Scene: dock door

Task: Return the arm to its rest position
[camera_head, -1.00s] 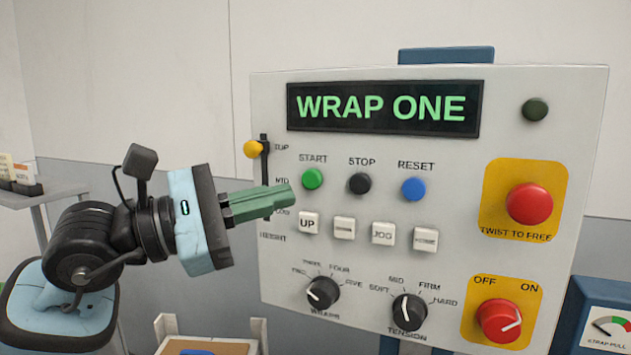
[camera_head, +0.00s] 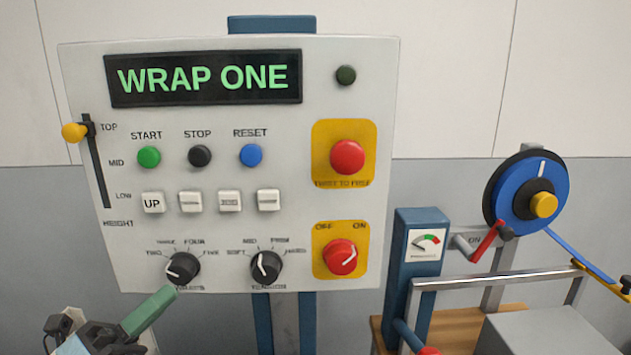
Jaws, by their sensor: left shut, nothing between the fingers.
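My left gripper (camera_head: 150,311) shows at the bottom left of the head view, with its green fingers shut and empty. Its fingertips are in front of the lower left edge of the control panel (camera_head: 225,270), just below the wraps knob (camera_head: 183,268). I cannot tell whether they touch the panel. The rest of the left arm is mostly cut off by the bottom edge. My right gripper is not in view.
The panel's display (camera_head: 203,78) reads WRAP ONE. A yellow height slider (camera_head: 74,132) sticks out at its left edge. To the right stand a blue post with a gauge (camera_head: 427,242), a blue strap reel (camera_head: 507,190) and a grey box (camera_head: 548,330).

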